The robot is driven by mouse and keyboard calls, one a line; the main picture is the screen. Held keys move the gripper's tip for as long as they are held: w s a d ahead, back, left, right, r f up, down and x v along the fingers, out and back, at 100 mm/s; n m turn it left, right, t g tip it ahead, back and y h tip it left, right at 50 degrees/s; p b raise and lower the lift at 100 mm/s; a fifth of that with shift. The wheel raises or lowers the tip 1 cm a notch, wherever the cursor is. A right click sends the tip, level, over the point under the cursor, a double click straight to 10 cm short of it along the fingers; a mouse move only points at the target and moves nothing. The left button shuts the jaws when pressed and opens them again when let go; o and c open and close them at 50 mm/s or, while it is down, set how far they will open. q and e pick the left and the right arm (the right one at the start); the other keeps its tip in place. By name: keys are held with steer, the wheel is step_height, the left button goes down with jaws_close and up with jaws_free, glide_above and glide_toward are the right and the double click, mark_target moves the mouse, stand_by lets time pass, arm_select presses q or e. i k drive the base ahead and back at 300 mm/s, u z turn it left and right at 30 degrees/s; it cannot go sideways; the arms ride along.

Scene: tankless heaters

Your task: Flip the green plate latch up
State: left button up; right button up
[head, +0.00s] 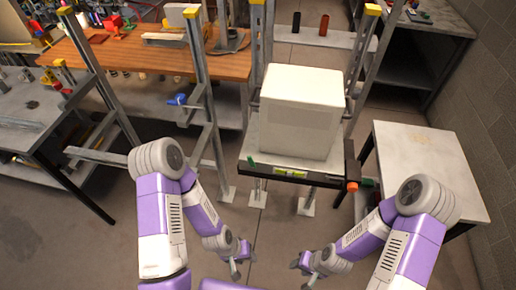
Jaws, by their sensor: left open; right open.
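A small green upright piece (251,162), which looks like the green plate latch, sits at the front left corner of a raised plate (262,150). Its exact position, up or down, is too small to tell. My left gripper (243,264) is open and empty, below and in front of the plate's left part. My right gripper (302,273) is open and empty, below and in front of the plate's right part. Both are apart from the plate and the green piece.
A large white box (301,112) stands on the plate. A yellow-green level strip (290,172) and an orange knob (352,186) are on its front edge. A wooden bench (150,62) is behind left; a pale table (425,165) is at right. Metal posts flank the plate.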

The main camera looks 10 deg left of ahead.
mark_target(250, 160)
steer(key=z, duration=1.7)
steer(key=k, duration=0.8)
steer(key=u, duration=1.1)
steer(key=i, duration=0.5)
steer(key=u, duration=0.05)
